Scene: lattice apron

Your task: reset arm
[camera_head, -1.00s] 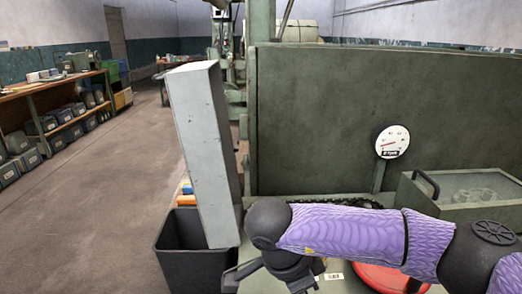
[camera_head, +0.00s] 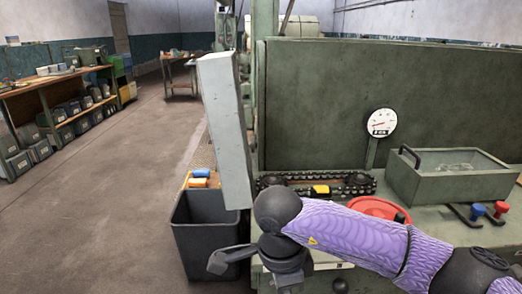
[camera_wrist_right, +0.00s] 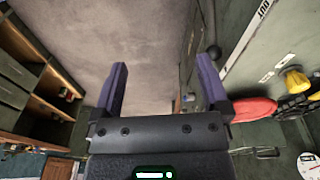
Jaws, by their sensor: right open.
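My right arm comes in from the right in the head view, with its purple forearm crossing in front of the green machine bench (camera_head: 455,240). My right gripper (camera_head: 232,262) is at the bench's left front, in front of the dark bin (camera_head: 205,235). In the right wrist view the right gripper (camera_wrist_right: 160,80) has its two purple fingers wide apart, with nothing between them but the floor beyond. My left gripper is in neither view.
A red handwheel (camera_head: 375,208), a chain (camera_head: 345,185) and a metal box with a handle (camera_head: 455,175) are on the bench. A grey upright panel (camera_head: 225,130) stands above the bin. Open floor (camera_head: 110,190) lies to the left.

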